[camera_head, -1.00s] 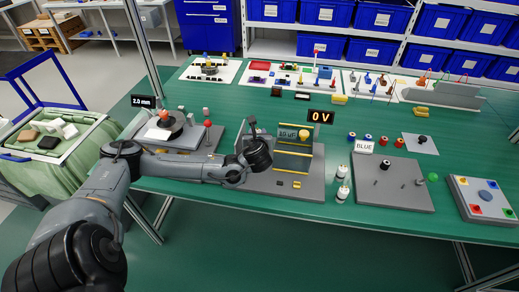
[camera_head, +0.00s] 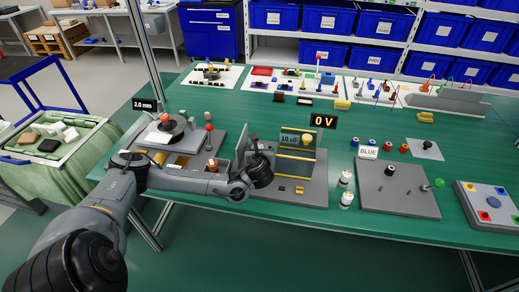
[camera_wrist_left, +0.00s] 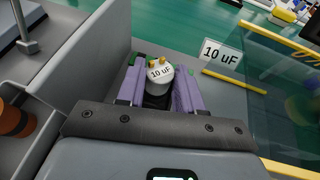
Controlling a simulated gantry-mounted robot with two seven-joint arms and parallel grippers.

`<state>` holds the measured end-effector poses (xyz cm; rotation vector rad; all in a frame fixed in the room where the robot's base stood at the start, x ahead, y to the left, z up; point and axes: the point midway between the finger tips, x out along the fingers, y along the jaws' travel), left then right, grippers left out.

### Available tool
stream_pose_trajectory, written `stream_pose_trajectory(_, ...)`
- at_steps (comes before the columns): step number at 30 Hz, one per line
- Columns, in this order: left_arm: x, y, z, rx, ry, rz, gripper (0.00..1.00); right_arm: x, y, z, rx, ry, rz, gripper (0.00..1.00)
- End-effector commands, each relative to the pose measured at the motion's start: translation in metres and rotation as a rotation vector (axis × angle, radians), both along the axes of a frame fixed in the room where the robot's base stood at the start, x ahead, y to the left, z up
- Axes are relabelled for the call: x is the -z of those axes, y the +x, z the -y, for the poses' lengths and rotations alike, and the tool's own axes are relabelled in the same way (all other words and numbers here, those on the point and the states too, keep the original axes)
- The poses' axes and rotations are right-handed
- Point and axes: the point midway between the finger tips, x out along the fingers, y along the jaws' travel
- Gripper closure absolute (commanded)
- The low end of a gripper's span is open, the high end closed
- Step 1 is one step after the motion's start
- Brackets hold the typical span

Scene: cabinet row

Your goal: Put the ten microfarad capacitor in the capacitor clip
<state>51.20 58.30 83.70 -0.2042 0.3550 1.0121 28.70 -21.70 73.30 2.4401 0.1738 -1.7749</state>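The ten microfarad capacitor (camera_wrist_left: 160,78) is a white can labelled "10 uF" with two brass terminals on top. In the left wrist view it sits between the purple fingers of my left gripper (camera_wrist_left: 160,88), which appear closed against both its sides. In the head view my left gripper (camera_head: 257,160) is at the left part of a grey board (camera_head: 300,197), beside an upright grey panel (camera_head: 245,148); the capacitor is hidden there. I cannot make out the capacitor clip. My right gripper is not in view.
A "0 V" display (camera_head: 323,122) stands behind the board. In the wrist view, an orange-brown cylinder (camera_wrist_left: 14,120) sits in a grey compartment at left.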

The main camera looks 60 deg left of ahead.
Motion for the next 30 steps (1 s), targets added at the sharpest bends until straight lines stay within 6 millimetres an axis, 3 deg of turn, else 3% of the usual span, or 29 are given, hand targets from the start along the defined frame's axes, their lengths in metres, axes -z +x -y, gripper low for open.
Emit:
stream_pose_trajectory(1,0.000,0.000,0.000,0.000,0.000,-0.001,0.56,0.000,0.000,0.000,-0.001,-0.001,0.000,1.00)
stream_pose_trajectory(4,0.000,0.000,0.000,0.000,0.000,-0.001,0.41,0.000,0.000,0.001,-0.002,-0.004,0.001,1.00)
stream_pose_trajectory(5,0.000,0.000,0.000,0.000,0.000,-0.001,0.40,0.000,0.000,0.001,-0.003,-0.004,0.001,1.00)
stream_pose_trajectory(17,-0.003,0.000,0.001,0.001,0.000,0.000,0.40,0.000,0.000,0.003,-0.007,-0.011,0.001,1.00)
stream_pose_trajectory(30,-0.016,-0.014,0.023,0.001,0.003,0.001,0.40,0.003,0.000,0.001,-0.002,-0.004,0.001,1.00)
